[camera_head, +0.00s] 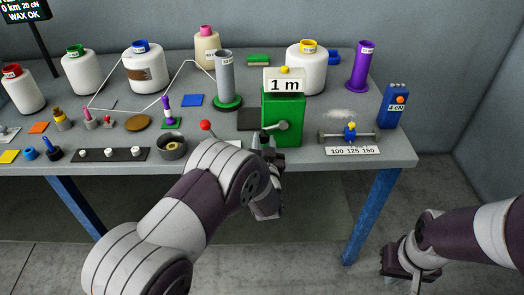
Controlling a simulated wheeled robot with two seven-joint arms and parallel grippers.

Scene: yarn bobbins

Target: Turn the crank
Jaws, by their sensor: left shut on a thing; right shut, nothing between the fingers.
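The green box (291,108) stands near the table's front edge, with a "1 m" sign and a yellow knob on top. Its grey crank (281,126) is on the front face, with its arm pointing left. My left gripper (267,147) is in front of the box, at the crank's left end. It is shut on the crank's handle, which is mostly hidden by the fingers and my arm. My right gripper (409,268) is shut and empty, low at the right, in front of and below the table.
Several yarn cones, including a white one (308,69), stand along the back of the grey table (395,152). A grey post (225,76) is left of the box. A rod with a blue slider (350,133) and a blue meter (393,106) are to the right.

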